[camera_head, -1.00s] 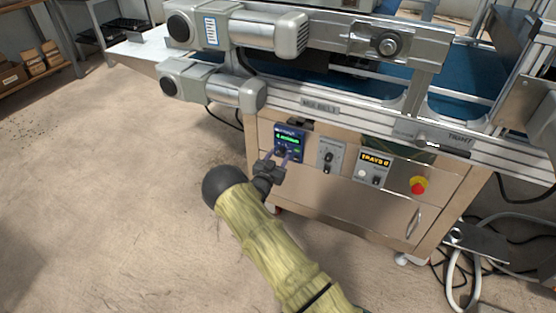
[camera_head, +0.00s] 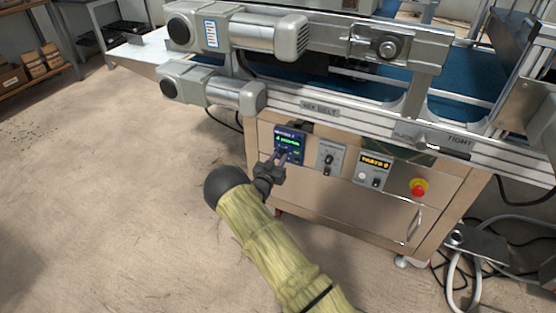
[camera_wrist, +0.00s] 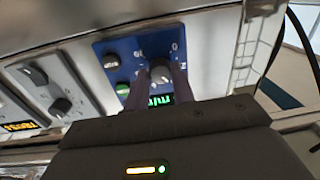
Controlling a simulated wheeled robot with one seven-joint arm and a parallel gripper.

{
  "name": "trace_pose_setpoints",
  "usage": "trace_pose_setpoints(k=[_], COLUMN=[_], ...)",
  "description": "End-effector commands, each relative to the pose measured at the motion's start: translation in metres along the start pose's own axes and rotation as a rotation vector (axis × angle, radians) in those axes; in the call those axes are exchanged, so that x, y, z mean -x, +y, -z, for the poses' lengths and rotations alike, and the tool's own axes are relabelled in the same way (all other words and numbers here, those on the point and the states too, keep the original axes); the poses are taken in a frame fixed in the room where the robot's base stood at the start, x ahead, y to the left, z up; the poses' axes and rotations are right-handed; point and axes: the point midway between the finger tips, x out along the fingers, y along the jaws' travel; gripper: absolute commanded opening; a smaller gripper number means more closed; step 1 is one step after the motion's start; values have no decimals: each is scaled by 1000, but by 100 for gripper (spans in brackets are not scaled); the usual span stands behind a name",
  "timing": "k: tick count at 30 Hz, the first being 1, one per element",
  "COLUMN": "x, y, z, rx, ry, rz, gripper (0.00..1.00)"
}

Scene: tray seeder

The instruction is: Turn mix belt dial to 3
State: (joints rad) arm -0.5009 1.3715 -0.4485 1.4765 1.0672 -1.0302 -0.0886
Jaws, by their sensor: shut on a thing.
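The blue control panel (camera_head: 290,143) with a lit green display is on the front of the steel cabinet, below the rail's "MIX BELT" label (camera_head: 320,109). In the wrist view the panel (camera_wrist: 110,45) shows tilted, with a round dark dial (camera_wrist: 160,71) that has white marks around it. My gripper (camera_head: 279,155) reaches the panel's lower part and is shut on this dial, one finger on each side. The fingers hide part of the dial and display, so I cannot read its setting. A second knob (camera_wrist: 112,60) and a green button (camera_wrist: 122,88) are beside it.
Right of the panel are a grey switch plate (camera_head: 328,158), an amber-display panel (camera_head: 374,168) and a red emergency button (camera_head: 418,187). Motors (camera_head: 235,95) and the belt frame overhang above. Floor left of the cabinet is clear; cables lie at right.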

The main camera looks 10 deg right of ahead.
Motion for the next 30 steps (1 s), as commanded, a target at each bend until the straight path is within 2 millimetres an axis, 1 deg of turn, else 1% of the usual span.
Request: trace_pose_setpoints(k=[6,10,15,22,23,25,26,30], x=[0,0,0,0,0,0,0,0], y=[0,0,0,0,0,0,0,0], z=[0,0,0,0,0,0,0,0], rx=[186,271,308,307,307,306,306,306], ry=[-10,-15,-16,-16,-16,-16,-16,-16], rz=[-1,-1,-1,-1,-1,-1,-1,-1], gripper=[2,2,2,2,31,44,47,47])
